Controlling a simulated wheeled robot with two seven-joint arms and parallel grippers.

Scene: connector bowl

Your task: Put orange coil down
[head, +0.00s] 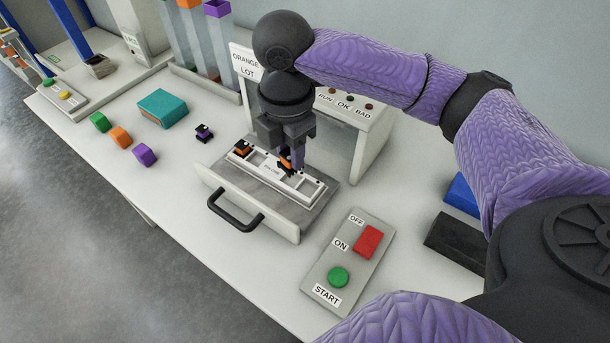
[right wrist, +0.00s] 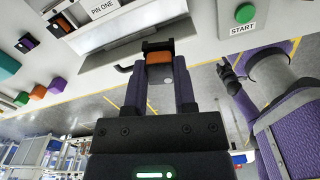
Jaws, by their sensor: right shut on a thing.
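My right gripper (head: 289,164) points down over the white fixture (head: 309,194) marked PIN ONE and is shut on an orange coil (head: 285,158) with black ends. The held coil shows between both fingers in the right wrist view (right wrist: 159,72). It is low over the fixture's middle; the fingers partly hide it, and I cannot tell whether it touches. Another orange coil (head: 241,148) sits in the fixture's left end; the right end looks empty. In the right wrist view, a black hand shape, likely my left gripper (right wrist: 228,72), hangs beyond the table edge; its jaws are unclear.
The fixture lies on a pulled-out grey drawer (head: 235,185) with a black handle. A purple coil (head: 204,133) stands on the table to its left, near a teal block (head: 163,108). A switch panel (head: 349,262) is at right. An ORANGE LOT sign (head: 245,64) stands behind.

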